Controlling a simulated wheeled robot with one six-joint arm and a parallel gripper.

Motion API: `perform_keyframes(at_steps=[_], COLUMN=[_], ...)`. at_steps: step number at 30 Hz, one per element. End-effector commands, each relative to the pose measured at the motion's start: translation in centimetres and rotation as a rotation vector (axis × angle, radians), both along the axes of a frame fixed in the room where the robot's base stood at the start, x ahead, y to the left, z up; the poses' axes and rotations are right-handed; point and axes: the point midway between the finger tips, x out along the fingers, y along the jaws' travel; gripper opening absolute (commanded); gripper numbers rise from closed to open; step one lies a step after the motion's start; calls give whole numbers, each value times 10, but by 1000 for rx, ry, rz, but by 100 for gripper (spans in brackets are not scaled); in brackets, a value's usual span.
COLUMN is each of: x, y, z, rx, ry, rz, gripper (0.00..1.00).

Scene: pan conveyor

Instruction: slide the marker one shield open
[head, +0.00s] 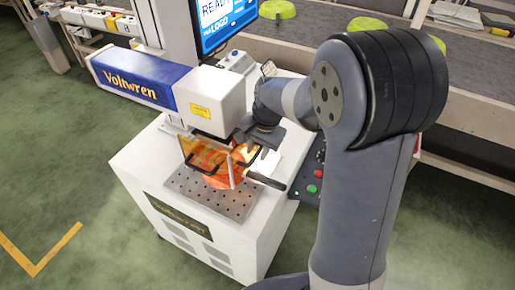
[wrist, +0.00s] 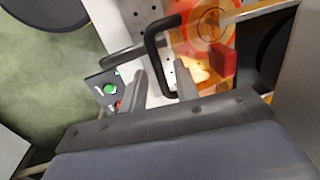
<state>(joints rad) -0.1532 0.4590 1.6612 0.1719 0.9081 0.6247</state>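The marker (head: 150,85) is a white and blue machine lettered Voltwren, its head above a perforated plate (head: 215,197). Its shield (head: 195,150) is see-through orange with black bar handles and stands below the head, in front of an orange-looking pan. A black shield handle (wrist: 152,45) shows as a bent bar in the wrist view. My gripper (head: 257,143) is at the shield's right side. In the wrist view my gripper (wrist: 161,76) has its fingers apart, with the handle bar at or between their tips. I cannot tell whether they touch it.
The pan's dark handle (head: 266,180) sticks out to the right, below my gripper. A control box with a green button (head: 312,189) is at the cabinet's right. A conveyor (head: 300,45) with green pans runs behind. The floor at left is free.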

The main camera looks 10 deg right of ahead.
Motion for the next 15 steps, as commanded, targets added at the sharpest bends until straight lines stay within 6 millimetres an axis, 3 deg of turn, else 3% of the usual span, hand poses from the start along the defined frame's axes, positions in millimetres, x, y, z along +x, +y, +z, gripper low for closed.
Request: perform_keyframes(at_steps=[10,15], x=[0,0], y=[0,0], z=[0,0], rx=[0,0], ry=[0,0], rz=[0,0], gripper=[1,0])
